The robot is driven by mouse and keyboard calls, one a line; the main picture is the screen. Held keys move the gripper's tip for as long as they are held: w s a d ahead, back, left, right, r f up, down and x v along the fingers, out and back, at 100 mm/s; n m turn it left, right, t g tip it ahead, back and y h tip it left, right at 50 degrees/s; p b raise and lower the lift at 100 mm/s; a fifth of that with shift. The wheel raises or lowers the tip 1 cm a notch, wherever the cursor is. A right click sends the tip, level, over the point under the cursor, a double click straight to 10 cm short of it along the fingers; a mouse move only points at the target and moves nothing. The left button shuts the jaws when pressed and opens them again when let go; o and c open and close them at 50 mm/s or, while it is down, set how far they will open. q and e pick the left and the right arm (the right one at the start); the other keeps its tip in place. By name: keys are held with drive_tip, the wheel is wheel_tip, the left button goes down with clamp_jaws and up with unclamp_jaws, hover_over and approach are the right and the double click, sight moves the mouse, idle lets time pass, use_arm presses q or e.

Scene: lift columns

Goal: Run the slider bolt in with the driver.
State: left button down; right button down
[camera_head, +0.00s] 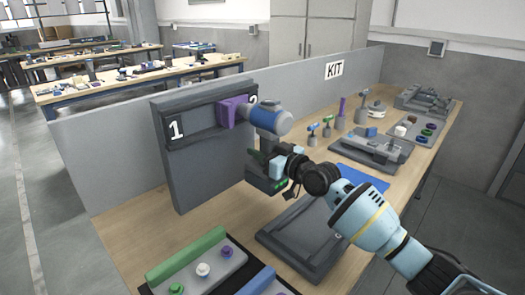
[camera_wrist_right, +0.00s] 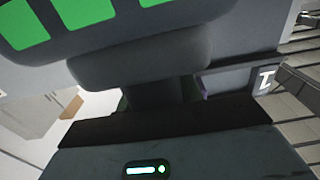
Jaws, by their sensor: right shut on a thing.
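The driver (camera_head: 268,120) has a blue and grey barrel and lies roughly level in front of the upright grey board (camera_head: 200,170). Its nose points left at the purple slider block (camera_head: 232,110) on the board's rail. The bolt is hidden at the nose, and I cannot tell whether the bit touches it. My right gripper (camera_head: 262,160) is shut on the driver's handle below the barrel. In the right wrist view the driver's dark base (camera_wrist_right: 140,60) with green patches fills the top, in front of my gripper (camera_wrist_right: 155,105). My left gripper is not in view.
The board shows a "1" (camera_head: 176,129) and a partly covered second number. A grey tray (camera_head: 300,245) and a block with coloured knobs (camera_head: 203,270) lie in front. Small tools and fixtures (camera_head: 370,148) stand at the right, and a low grey partition (camera_head: 310,90) runs behind.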

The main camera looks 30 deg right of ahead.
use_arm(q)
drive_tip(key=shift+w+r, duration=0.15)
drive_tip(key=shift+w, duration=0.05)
use_arm(e)
drive_tip(key=shift+r, duration=0.25)
drive_tip(key=shift+s+d, duration=0.1)
drive_tip(key=shift+s, duration=0.15)
drive_tip(key=shift+p+v, duration=0.55)
drive_tip(key=shift+v, duration=0.4)
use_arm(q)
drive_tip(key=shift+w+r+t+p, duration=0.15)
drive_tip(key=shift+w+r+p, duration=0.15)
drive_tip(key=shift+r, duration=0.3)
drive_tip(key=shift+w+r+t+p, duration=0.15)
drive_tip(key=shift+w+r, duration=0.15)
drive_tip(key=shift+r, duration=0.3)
use_arm(e)
drive_tip(key=shift+v, duration=1.25)
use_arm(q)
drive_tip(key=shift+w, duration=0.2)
